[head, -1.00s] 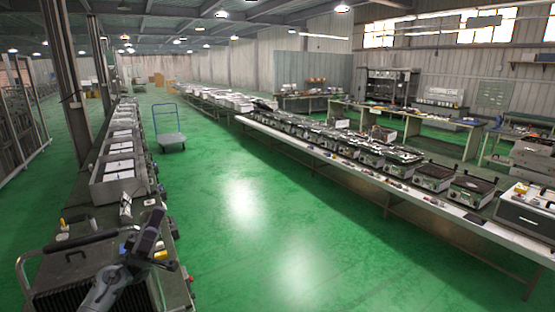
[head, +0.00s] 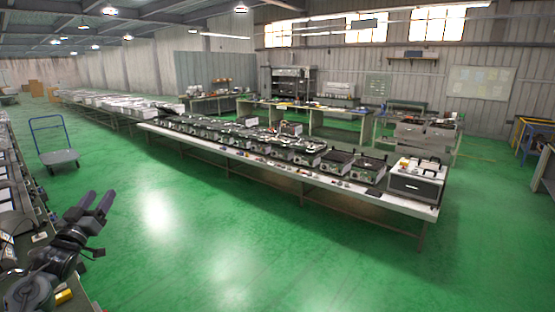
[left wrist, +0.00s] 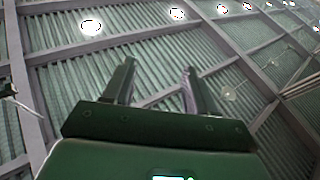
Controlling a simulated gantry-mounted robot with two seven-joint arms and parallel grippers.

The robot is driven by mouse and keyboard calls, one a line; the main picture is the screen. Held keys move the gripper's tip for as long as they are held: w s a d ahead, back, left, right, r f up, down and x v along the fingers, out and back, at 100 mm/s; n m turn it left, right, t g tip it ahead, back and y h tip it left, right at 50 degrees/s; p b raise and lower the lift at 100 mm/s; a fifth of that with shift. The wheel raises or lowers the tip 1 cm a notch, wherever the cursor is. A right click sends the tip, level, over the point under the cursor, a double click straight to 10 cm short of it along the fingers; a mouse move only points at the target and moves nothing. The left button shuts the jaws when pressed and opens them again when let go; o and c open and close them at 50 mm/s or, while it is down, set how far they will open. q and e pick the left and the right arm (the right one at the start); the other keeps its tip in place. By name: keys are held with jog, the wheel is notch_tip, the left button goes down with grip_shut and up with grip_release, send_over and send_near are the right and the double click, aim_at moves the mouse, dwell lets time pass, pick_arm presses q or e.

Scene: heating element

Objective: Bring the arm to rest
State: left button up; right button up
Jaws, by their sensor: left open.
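My left gripper (head: 96,203) shows at the lower left of the head view, its two dark fingers pointing up and apart. In the left wrist view the gripper (left wrist: 160,85) is open with nothing between its fingers. Behind it there is only the ceiling with beams and lamps, so it points upward. In the head view the gripper stands over the green floor's edge beside the left bench (head: 20,215). My right gripper is in neither view.
A long white table (head: 320,185) with several appliances runs across the middle. A box-shaped machine (head: 417,182) stands at its right end. A blue-handled cart (head: 58,158) stands on the floor at left. The green floor (head: 220,240) between is clear.

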pick_arm(q)
jog(key=s+a+f+n+g+y, duration=0.2)
jog(key=a+f+g+y, duration=0.55)
jog(key=f, duration=0.65)
jog(key=s+a+f+n+g+h, duration=0.1)
jog(key=s+a+f+g+h, duration=0.15)
jog(key=s+f+g, duration=0.8)
jog(key=s+d+f+m, duration=0.2)
jog(key=s+d+f, duration=0.2)
jog(key=d+f, duration=0.3)
jog(key=s+d+f+m, duration=0.1)
jog(key=s+d+f, duration=0.35)
jog(key=d, duration=0.35)
jog(key=s+d+f+m+h, duration=0.15)
jog(key=s+d+f, duration=0.25)
jog(key=s+d, duration=0.55)
jog(key=s+d+f+m+h, duration=0.15)
jog(key=s+d+f, duration=0.25)
jog(key=s+d, duration=0.5)
jog(key=s+d+r+h, duration=0.1)
jog(key=s+d+r, duration=0.1)
jog(key=s, duration=0.4)
jog(key=s+d+r+h, duration=0.1)
jog(key=s+d+r, duration=0.1)
jog(key=s, duration=0.4)
notch_tip(320, 180, up, 7)
jog(key=p, duration=0.7)
jog(key=shift+s+d, duration=0.25)
